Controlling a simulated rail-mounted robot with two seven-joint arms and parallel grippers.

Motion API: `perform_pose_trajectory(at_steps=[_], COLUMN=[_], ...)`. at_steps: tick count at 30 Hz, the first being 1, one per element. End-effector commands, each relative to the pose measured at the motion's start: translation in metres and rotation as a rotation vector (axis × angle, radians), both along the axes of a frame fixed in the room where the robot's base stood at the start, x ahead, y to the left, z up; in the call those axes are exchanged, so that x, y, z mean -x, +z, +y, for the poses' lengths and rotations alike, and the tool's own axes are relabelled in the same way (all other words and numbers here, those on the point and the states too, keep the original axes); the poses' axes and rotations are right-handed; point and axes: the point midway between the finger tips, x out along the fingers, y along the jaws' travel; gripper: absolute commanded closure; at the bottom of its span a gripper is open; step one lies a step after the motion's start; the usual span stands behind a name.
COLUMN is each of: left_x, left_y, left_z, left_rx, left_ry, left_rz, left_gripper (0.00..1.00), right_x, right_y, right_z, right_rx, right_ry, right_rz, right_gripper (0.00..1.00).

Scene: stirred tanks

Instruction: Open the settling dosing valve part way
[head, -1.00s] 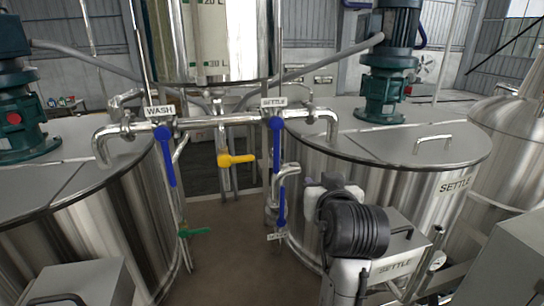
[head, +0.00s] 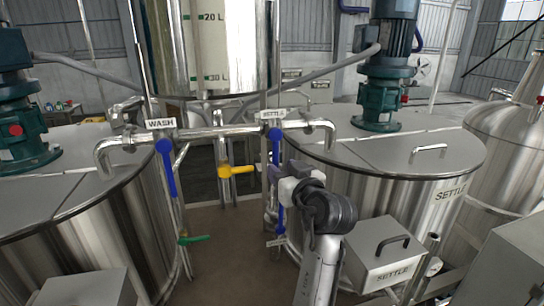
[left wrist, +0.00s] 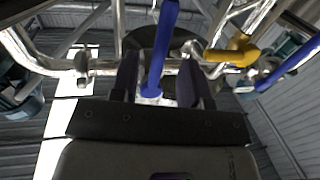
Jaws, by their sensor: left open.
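The settling dosing valve has a blue lever (head: 276,147) hanging straight down from the pipe, under the SETTLE label (head: 272,114). My left gripper (head: 274,172) is at this lever's lower part, with its arm coming up from below. In the left wrist view, my left gripper (left wrist: 158,68) has its two dark fingers apart. A blue lever (left wrist: 160,45) runs between them, with a visible gap to each finger. The gripper hides part of the lever's lower end in the head view. My right gripper is not in view.
The WASH valve's blue lever (head: 166,165) hangs at the left. A yellow lever (head: 238,170) sits between the two. A green lever (head: 197,237) and another blue lever (head: 281,220) are lower down. The SETTLE tank (head: 400,185) stands close at the right.

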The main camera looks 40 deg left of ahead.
Motion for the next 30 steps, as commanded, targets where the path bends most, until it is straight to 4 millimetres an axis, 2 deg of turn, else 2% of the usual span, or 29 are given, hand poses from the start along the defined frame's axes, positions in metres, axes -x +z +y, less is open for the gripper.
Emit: perform_pose_trajectory(at_steps=[6,12,26,30], left_x=[-0.013,-0.021,-0.024,-0.024], left_y=[0.002,0.001,0.000,0.000], left_z=[0.032,0.048,0.055,0.054], left_rx=[0.000,-0.001,0.001,0.000], left_ry=[0.002,0.001,0.000,0.000], left_rz=[0.001,0.000,-0.001,-0.001], left_gripper=[0.58,0.58,0.58,0.70], right_x=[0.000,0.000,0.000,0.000], right_y=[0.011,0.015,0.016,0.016], right_z=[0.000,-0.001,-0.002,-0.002], right_rx=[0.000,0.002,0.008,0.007], right_ry=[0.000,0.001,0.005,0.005], right_rz=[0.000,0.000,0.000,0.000], right_gripper=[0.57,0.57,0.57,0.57])
